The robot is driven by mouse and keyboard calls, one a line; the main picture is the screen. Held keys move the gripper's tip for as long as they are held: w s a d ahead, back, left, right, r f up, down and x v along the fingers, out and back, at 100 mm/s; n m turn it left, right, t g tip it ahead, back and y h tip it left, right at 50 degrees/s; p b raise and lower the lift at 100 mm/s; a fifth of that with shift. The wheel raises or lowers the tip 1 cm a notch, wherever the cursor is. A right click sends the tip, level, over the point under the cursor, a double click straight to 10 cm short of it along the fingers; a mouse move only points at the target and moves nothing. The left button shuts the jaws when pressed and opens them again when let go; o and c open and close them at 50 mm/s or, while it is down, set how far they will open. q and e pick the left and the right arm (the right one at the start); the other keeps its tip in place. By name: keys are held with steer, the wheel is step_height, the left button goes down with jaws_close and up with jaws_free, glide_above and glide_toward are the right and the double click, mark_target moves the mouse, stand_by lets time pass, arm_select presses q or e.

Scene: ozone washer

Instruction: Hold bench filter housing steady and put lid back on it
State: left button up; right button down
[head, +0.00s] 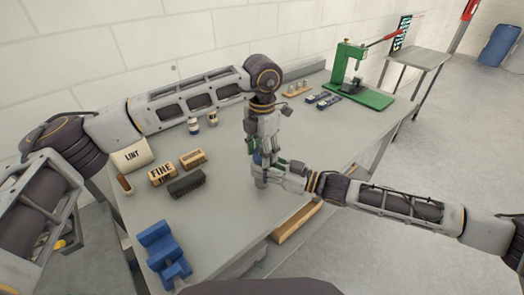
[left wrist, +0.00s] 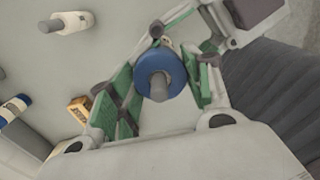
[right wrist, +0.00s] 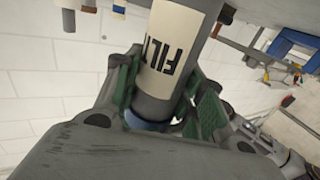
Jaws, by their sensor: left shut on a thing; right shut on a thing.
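The filter housing (right wrist: 168,60) is a grey cylinder with a cream label reading "FILT". In the head view it stands on the bench (head: 260,180). My right gripper (head: 266,173) is shut on it from the right; its green pads flank it in the right wrist view. The blue lid (left wrist: 160,74), round with a grey knob, lies between the green pads of my left gripper (left wrist: 163,88), which is shut on it from above. In the right wrist view the lid's blue edge (right wrist: 145,123) meets the housing's end with no clear gap. I cannot tell whether it is fully seated.
A "FINE" box (head: 162,174), a dark block (head: 187,184), a "LINT" bag (head: 131,155) and a blue stand (head: 162,250) lie to the left. Small bottles (head: 194,126) stand behind. A green press (head: 357,80) is at the back right. The front middle of the bench is clear.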

arm_select(q)
steer(key=o, duration=1.2)
steer(key=shift+r, duration=0.1)
step_height(320, 180, up, 12)
steer(key=shift+w, duration=0.1)
stand_by(0.5)
